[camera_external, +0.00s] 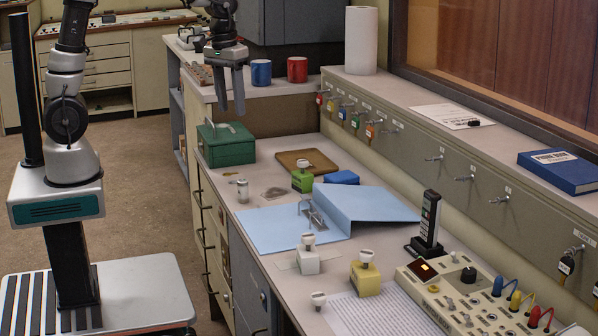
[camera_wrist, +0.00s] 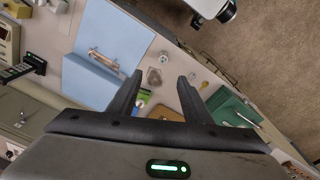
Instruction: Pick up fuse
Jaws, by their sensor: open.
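A small upright cylinder with a pale top (camera_external: 243,190), which looks like the fuse, stands on the counter (camera_external: 262,169) in front of the green box. In the wrist view it shows as a small round pale thing (camera_wrist: 164,57), just beyond the gap between my fingertips. My gripper (camera_external: 231,112) is open and empty, pointing down, high above the counter near the green box. Its two dark fingers also show in the wrist view (camera_wrist: 160,78).
A green box (camera_external: 226,146) and a small flat dish (camera_external: 275,193) are near the cylinder. Red (camera_external: 297,70) and blue mugs (camera_external: 261,72) stand behind.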

